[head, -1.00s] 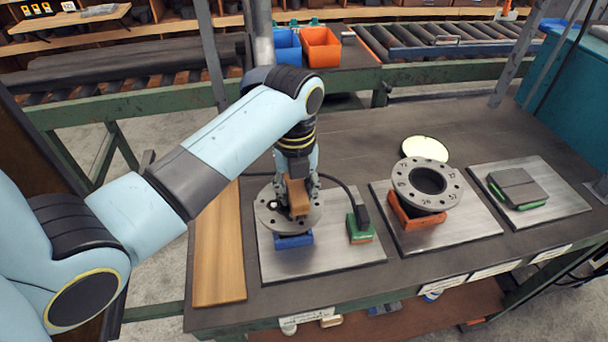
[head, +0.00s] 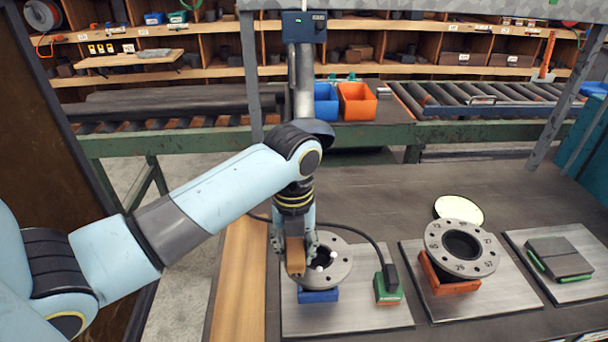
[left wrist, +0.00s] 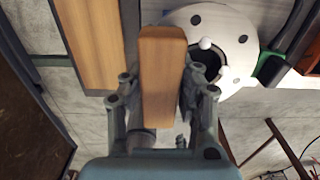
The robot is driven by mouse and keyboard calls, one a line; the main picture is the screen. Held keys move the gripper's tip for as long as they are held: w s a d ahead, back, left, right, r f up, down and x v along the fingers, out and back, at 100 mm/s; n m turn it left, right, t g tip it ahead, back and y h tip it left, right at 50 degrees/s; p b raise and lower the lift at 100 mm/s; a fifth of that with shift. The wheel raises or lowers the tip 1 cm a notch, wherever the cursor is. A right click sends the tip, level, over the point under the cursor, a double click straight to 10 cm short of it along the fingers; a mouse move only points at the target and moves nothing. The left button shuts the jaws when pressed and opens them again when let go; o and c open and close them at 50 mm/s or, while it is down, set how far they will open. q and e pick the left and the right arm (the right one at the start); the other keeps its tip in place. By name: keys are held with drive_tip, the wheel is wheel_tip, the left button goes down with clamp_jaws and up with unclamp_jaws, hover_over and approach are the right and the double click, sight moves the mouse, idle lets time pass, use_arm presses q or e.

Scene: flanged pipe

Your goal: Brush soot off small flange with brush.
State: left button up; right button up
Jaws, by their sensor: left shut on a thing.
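My left gripper (head: 294,240) is shut on a wooden-backed brush (head: 296,258), held by its block at the left side of a grey flange. The brush also shows in the left wrist view (left wrist: 162,75); its bristles are hidden. The grey flange (head: 340,264) has bolt holes, a dark bore and small white knobs, and rests on a blue block (head: 318,296). It looks pale in the left wrist view (left wrist: 236,28). I cannot tell whether the brush touches its rim, and no soot is clearly visible. My right gripper is not in view.
Another numbered flange (head: 482,240) leans on an orange block (head: 448,280), with a pale disc (head: 459,208) behind. A green-and-orange block (head: 388,288) with a black cable stands right of the near flange. A wooden board (head: 238,290) lies left. A dark block (head: 560,256) sits far right.

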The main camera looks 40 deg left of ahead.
sight(340, 255)
use_arm(q)
drive_tip(key=shift+w+d, duration=1)
drive_tip(key=shift+w, duration=0.15)
drive_tip(key=shift+w+d+f+b, duration=0.1)
drive_tip(key=shift+w+d+b, duration=0.3)
drive_tip(key=shift+w+d, duration=1.65)
drive_tip(key=shift+a, duration=0.2)
wheel_tip(340, 255, up, 2)
drive_tip(key=shift+w+r+p, duration=0.15)
drive_tip(key=shift+r+p, duration=0.05)
drive_tip(key=shift+p, duration=0.25)
drive_tip(key=shift+r, duration=2.35)
